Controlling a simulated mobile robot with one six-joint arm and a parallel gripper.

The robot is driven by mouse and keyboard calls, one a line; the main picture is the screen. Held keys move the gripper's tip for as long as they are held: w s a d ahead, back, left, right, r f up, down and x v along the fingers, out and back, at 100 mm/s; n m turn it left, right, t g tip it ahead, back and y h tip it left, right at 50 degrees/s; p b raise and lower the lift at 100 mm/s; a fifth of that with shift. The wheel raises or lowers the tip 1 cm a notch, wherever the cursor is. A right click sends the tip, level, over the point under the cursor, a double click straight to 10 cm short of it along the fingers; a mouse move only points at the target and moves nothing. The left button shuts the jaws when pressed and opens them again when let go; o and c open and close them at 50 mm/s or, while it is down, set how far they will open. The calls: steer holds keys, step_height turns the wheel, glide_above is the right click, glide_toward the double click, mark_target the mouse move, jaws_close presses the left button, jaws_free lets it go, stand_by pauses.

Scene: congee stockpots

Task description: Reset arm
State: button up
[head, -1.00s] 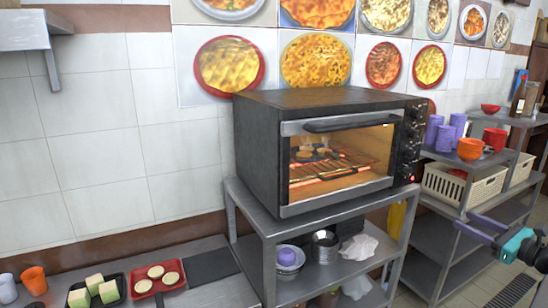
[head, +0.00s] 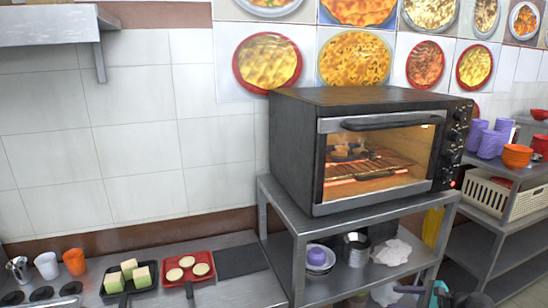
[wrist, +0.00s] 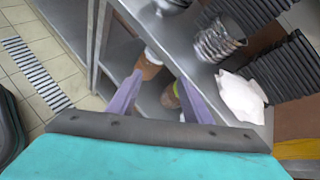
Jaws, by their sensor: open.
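My gripper shows in the wrist view (wrist: 160,105), with two purple fingers spread apart and nothing between them. Beyond the fingers lie the metal shelves of the oven stand. In the head view a purple finger of my gripper (head: 408,290) and a teal part of it show at the bottom right edge, in front of the lower part of the stand. The rest of my arm is out of the picture.
A black toaster oven (head: 365,150), door closed and lit inside, stands on a metal stand (head: 283,222). Bowls, metal cups (head: 356,249) and a white cloth (head: 392,252) fill its shelf. A red tray (head: 188,268) and black tray (head: 128,282) lie on the left counter.

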steer(key=s+a+f+n+g+b, duration=0.1)
steer(key=s+a+f+n+g, duration=0.4)
steer(key=a+f, duration=0.7)
steer(key=s+a+f+n+g, duration=0.4)
steer(key=s+a+f+n, duration=0.25)
steer(key=a+f, duration=0.55)
steer(key=s+a+f+n+g+h, duration=0.2)
steer(key=s+f+n, duration=0.2)
steer(key=s, duration=0.3)
steer(key=s+a+f+n+g+h+b, duration=0.1)
steer(key=s+a+f+n+g+h, duration=0.1)
steer(key=s, duration=0.5)
steer(key=s+a+f+n+g+h, duration=0.2)
steer(key=s+a+f+n+h, duration=0.1)
steer(key=s+f+n, duration=0.3)
steer(key=shift+s+a+f, duration=0.25)
steer(key=shift+s+f, duration=0.1)
steer(key=shift+s, duration=0.7)
